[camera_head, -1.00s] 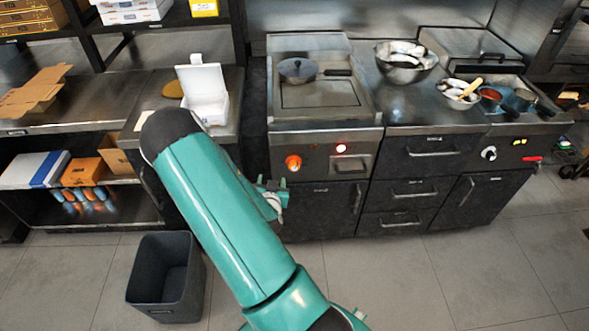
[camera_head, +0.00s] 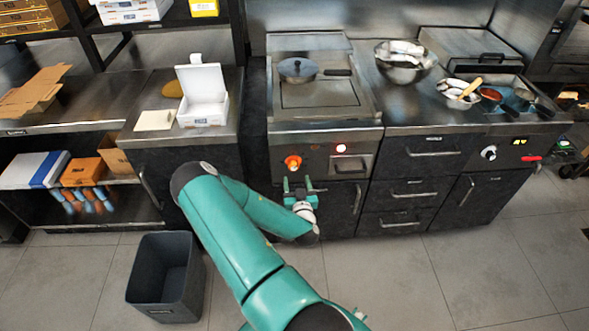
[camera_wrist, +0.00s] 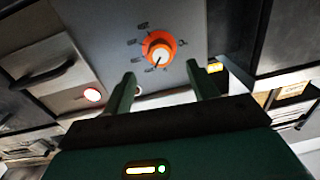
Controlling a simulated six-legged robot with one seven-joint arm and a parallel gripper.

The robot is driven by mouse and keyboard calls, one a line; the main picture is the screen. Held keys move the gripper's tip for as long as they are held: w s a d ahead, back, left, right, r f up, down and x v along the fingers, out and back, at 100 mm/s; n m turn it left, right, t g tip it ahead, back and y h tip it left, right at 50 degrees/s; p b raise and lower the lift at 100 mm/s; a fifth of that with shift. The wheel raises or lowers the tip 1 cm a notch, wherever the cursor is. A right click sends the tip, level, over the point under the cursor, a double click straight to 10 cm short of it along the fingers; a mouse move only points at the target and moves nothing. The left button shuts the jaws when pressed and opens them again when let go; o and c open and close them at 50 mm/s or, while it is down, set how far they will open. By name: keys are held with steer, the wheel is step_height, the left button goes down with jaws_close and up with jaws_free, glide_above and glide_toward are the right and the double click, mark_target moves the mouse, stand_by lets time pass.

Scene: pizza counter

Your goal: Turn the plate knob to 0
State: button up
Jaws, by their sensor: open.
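The plate knob (camera_head: 293,162) is an orange dial on the front panel of the hot plate unit (camera_head: 330,128). In the wrist view the knob (camera_wrist: 159,49) has a light face with a dark pointer, and printed marks surround it on the grey panel. The pointer is aimed toward the lower left of the picture; I cannot read the marks. My gripper (camera_head: 298,183) is just below and in front of the knob. In the wrist view my gripper (camera_wrist: 158,82) is open and empty, its two green fingers on either side below the knob, apart from it.
A red indicator light (camera_head: 341,149) glows right of the knob. A pan (camera_head: 298,71) sits on the plate. Another knob (camera_head: 488,153) is on the unit at right. A dark bin (camera_head: 166,280) stands on the floor at left.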

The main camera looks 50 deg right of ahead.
mark_target(294, 168)
steer(key=x, duration=0.7)
steer(key=shift+w+d+f, duration=0.1)
steer(key=shift+d, duration=0.05)
steer(key=c, duration=1)
